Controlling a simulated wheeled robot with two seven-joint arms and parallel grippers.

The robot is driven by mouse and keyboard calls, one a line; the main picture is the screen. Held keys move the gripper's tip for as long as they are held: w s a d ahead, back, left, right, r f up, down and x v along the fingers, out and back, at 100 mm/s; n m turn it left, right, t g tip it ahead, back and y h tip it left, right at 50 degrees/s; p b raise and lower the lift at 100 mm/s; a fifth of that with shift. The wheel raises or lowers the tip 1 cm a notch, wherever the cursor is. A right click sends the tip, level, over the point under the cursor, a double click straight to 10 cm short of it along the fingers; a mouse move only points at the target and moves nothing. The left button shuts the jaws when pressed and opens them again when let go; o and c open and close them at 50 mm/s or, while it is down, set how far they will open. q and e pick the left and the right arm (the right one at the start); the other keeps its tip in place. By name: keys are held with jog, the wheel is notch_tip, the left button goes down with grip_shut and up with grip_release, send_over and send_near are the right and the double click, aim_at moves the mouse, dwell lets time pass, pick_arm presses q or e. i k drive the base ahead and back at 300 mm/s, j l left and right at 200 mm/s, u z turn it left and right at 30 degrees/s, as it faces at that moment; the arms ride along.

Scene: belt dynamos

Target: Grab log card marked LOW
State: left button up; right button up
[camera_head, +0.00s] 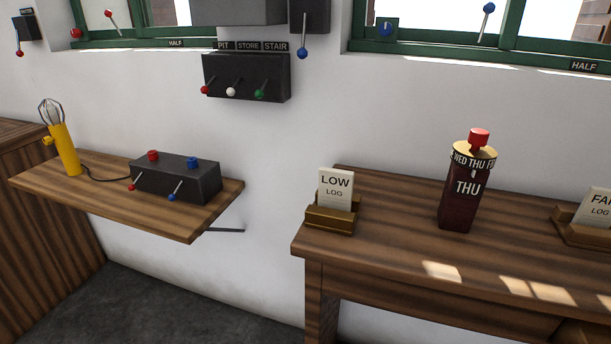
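The log card marked LOW (336,191) is a white card with black lettering. It stands upright, leaning slightly, in a wooden holder (329,220) at the left end of the wooden table on the right. Another white log card (596,209), its label cut off at "FA", stands in a second holder at the right picture edge. Neither of my grippers shows in the head view.
A dark red day block (461,199) reading THU, with a red knob, stands on the table (400,238) between the cards. A wall shelf (190,223) at left bears a yellow caged lamp (64,149) and a black switch box (176,180). Open floor lies between.

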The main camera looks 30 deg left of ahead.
aim_at(335, 185)
jog(key=i+j+z, duration=0.25)
jog(key=j, duration=2.05)
jog(key=k+j+z, duration=0.25)
jog(key=j, duration=2.05)
jog(key=i+j, duration=0.05)
